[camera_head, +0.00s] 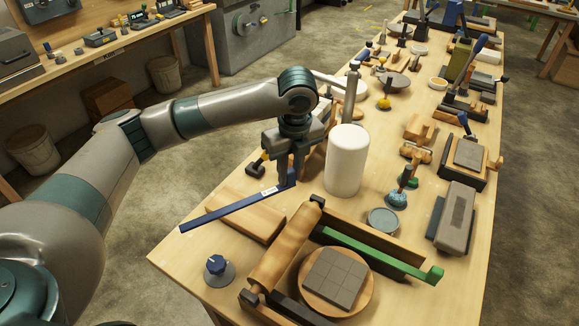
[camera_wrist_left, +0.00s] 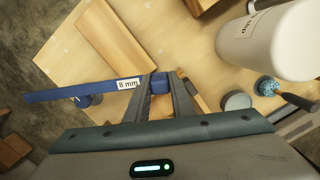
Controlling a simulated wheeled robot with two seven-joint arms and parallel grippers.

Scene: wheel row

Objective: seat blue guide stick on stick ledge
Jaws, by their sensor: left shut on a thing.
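The blue guide stick (camera_head: 222,211), labelled 8 mm, is held by my left gripper (camera_head: 288,181) near its right end. Its long free part reaches left over a wooden board and past the board's left end. In the left wrist view the stick (camera_wrist_left: 75,93) runs left from between the fingers (camera_wrist_left: 160,82), with a short blue end beyond them. A green stick (camera_head: 375,254) lies along the far side of the wooden rolling station. I cannot tell for certain which part is the stick ledge. My right gripper is not in view.
A wooden roller (camera_head: 285,250) lies beside a round board (camera_head: 365,299) bearing a grey scored slab (camera_head: 335,279). A white cylinder (camera_head: 347,160) stands close right of my left gripper. A blue-topped knob (camera_head: 217,268) stands at the front left. The wooden board (camera_head: 245,217) lies below the stick.

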